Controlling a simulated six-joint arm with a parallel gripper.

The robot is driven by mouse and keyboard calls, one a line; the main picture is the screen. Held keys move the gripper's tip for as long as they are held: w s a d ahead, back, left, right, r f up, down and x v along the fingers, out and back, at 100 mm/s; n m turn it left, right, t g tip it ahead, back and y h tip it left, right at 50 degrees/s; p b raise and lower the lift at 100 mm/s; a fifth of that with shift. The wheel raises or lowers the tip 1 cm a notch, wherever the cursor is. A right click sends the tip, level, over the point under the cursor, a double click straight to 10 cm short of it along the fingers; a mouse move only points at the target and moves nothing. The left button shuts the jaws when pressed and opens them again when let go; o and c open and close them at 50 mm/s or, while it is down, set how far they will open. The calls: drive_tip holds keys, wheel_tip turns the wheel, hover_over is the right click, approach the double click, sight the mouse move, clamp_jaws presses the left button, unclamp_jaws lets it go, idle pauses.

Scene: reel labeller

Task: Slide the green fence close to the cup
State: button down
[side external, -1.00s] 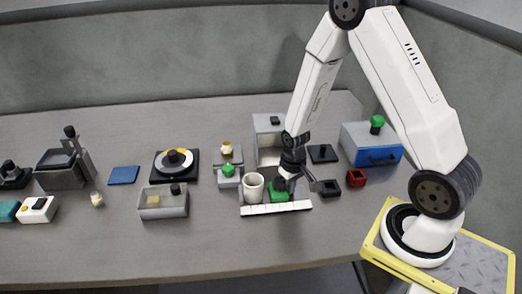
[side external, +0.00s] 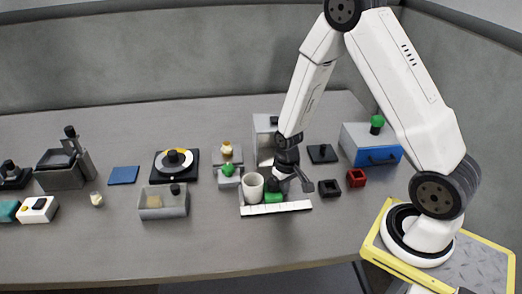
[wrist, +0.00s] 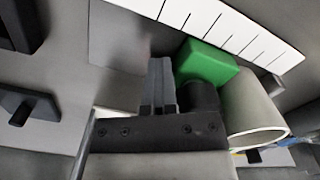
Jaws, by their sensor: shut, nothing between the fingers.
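The green fence (side external: 275,198) is a small green block on the pale scale strip (side external: 276,208) side of a grey plate. It also shows in the wrist view (wrist: 207,62), with a dark knob (wrist: 201,97) beside it. The white cup (side external: 253,187) stands upright just left of the fence. In the wrist view the cup (wrist: 250,108) looks very near or against the fence; I cannot tell if they touch. My gripper (wrist: 160,66) is shut and empty, low beside the fence on the side away from the cup. My gripper partly hides the fence in the side view.
A grey box with a black knob (side external: 163,203) stands left of the cup. A grey fixture with a green knob (side external: 228,172) stands behind it. A black open frame (side external: 329,188) and a red one (side external: 356,178) lie to the right. The table front is clear.

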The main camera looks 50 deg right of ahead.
idle(0.3)
drive_tip(key=shift+s+d, duration=0.3)
drive_tip(key=shift+d, duration=0.05)
drive_tip(key=shift+s, duration=0.1)
drive_tip(key=shift+r, duration=0.2)
wheel_tip(320, 180, up, 8)
drive_tip(key=shift+f, duration=0.2)
idle(1.1)
drive_tip(key=s+a+r+n+t, duration=0.2)
drive_tip(key=s+a+r+n, duration=0.1)
drive_tip(key=s+a+r, duration=0.2)
drive_tip(key=a+r, duration=0.2)
drive_tip(key=a, duration=0.1)
drive_tip(key=shift+t, duration=0.3)
